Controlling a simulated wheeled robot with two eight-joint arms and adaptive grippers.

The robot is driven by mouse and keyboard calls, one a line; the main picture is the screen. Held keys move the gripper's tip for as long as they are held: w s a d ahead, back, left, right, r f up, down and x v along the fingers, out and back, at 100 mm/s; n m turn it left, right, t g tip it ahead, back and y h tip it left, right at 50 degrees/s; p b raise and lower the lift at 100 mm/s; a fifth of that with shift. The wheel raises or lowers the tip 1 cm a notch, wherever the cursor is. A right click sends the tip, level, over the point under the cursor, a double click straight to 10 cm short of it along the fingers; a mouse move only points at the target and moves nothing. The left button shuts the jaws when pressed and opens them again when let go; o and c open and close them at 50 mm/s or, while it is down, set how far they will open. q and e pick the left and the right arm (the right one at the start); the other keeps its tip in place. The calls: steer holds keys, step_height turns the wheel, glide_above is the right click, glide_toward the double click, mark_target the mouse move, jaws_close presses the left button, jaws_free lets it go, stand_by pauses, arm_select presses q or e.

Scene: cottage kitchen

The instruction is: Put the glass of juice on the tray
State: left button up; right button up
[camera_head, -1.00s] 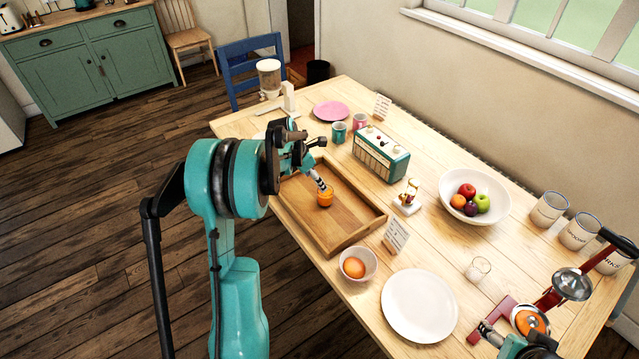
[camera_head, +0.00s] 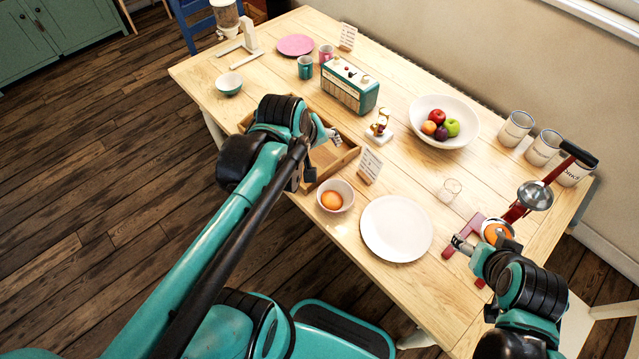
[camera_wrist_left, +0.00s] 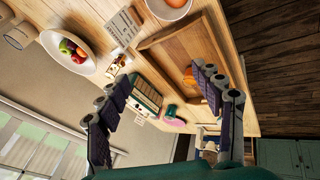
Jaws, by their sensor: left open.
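The glass of orange juice (camera_wrist_left: 189,77) stands on the wooden tray (camera_wrist_left: 207,32) in the left wrist view, partly behind a finger. In the head view my left arm hides the glass and much of the tray (camera_head: 349,155). My left gripper (camera_head: 335,137) is over the tray's right part in the head view.
A white plate (camera_head: 396,228), an empty glass (camera_head: 450,188) and a fruit bowl (camera_head: 444,122) stand to the right.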

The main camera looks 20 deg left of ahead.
arm_select(q)
steer(key=s+d+f+m+t, duration=0.1)
steer(key=s+d+f+m, duration=0.1)
steer(key=s+d+m, duration=0.2)
steer(key=shift+s+f+m, duration=0.15)
steer(key=shift+s+m, duration=1.75)
steer(key=shift+m, duration=0.7)
